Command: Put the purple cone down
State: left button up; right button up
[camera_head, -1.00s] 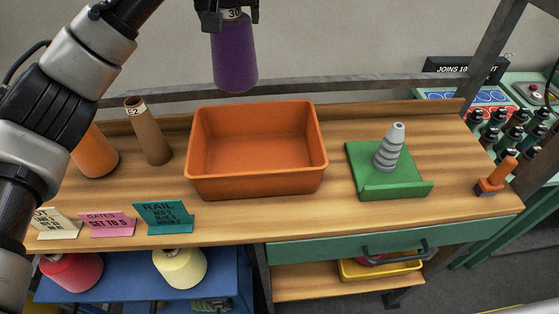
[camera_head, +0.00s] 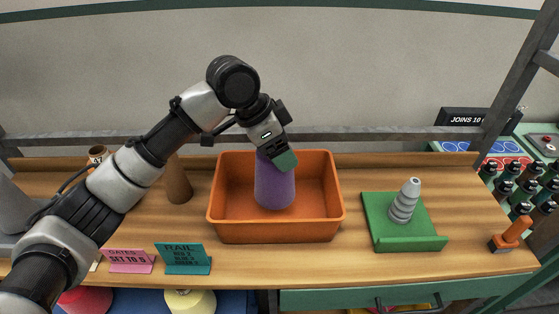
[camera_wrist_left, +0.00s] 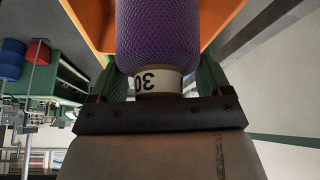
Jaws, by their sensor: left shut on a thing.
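The purple cone (camera_head: 274,188) is upright in the head view, with its wide end down and inside the outline of the orange bin (camera_head: 322,230). I cannot tell whether it touches the bin floor. My left gripper (camera_head: 278,158) is shut on its narrow top end from above. In the left wrist view the purple cone (camera_wrist_left: 158,35) shows its netted yarn and a white band marked 30 between the fingers of my left gripper (camera_wrist_left: 158,85). The orange bin (camera_wrist_left: 222,22) shows behind it. My right gripper is not in view.
A green stand with a grey ringed post (camera_head: 404,204) is right of the bin. An orange-handled tool (camera_head: 510,235) lies farther right. A brown cone (camera_head: 178,182) stands left. Pink (camera_head: 130,261) and teal (camera_head: 184,258) signs stand at the front left.

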pick_arm(q)
jog(key=shift+f, duration=0.35)
notch_tip(320, 180, down, 3)
jog(key=shift+d+p, duration=0.1)
jog(key=shift+p, duration=0.35)
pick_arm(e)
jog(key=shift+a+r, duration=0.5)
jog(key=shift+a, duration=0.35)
pick_arm(q)
jog(key=o, duration=0.9)
jog(key=shift+s+f, duration=0.1)
jog(key=shift+f, duration=0.05)
jog(key=shift+c, duration=0.2)
jog(key=o, duration=0.3)
jog(key=shift+d, duration=0.1)
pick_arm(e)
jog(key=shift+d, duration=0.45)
